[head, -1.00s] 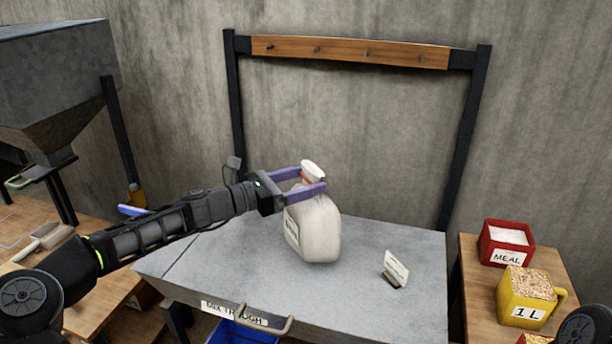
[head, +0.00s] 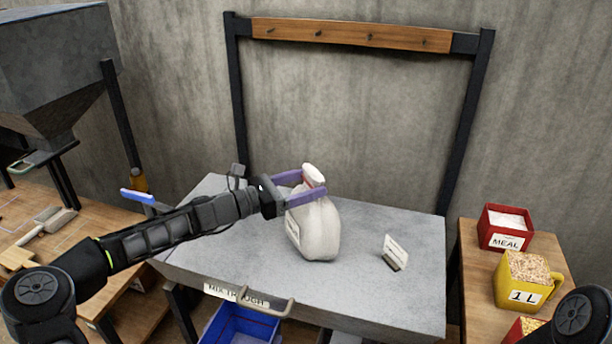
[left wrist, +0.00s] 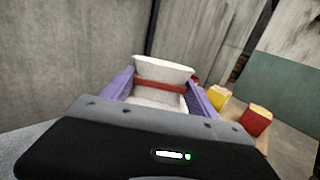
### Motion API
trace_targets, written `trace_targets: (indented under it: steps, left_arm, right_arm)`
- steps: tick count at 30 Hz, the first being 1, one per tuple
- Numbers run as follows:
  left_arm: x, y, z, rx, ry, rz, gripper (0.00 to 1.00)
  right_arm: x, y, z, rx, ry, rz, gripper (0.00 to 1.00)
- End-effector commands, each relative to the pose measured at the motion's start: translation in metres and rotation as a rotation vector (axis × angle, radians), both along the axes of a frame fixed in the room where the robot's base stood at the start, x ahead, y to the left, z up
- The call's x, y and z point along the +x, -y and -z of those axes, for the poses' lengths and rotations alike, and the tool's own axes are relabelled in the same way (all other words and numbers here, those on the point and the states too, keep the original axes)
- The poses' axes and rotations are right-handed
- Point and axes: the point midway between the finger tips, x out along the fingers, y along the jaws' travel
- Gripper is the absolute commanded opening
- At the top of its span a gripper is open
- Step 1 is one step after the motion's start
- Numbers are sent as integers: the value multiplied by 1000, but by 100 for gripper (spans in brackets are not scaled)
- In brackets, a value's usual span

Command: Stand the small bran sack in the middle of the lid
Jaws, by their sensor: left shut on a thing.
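The small white bran sack (head: 315,230), with a red tie at its neck and a label on its left side, is over the middle of the grey lid (head: 215,250) of the mix trough. It leans slightly. I cannot tell whether its base touches the lid. My left gripper (head: 314,184) is shut on the sack's neck, its purple fingers on either side. In the left wrist view the sack's white top (left wrist: 162,72) and red tie show between the fingers. My right gripper is not in view.
A small card in a holder (head: 395,252) stands on the lid to the right of the sack. A red meal box (head: 505,228) and a yellow measuring jug (head: 525,281) stand on the right-hand bench. A blue crate (head: 240,325) is below the lid's front handle (head: 265,305).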

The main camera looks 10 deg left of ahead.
Motion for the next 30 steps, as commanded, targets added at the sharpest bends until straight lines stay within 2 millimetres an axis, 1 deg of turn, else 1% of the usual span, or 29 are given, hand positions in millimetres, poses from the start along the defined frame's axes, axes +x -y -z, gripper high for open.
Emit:
trace_targets:
  steps: [1, 5, 6, 13, 23, 26, 30]
  left_arm:
    - [0, 2, -7, -6, 9, 5, 0]
    - [0, 2, -7, -6, 9, 5, 0]
    - [0, 0, 1, 1, -1, 1, 71]
    - [0, 0, 0, 0, -1, 1, 90]
    - [-2, -2, 1, 0, -1, 0, 90]
    - [-7, -8, 1, 0, -1, -1, 90]
    - [-20, -24, 3, 2, -2, -2, 90]
  right_arm:
    - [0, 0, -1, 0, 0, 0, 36]
    - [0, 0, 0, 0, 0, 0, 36]
    - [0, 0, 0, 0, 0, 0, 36]
    - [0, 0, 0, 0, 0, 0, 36]
    - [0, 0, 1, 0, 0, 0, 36]
    - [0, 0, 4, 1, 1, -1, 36]
    - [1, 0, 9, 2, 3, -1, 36]
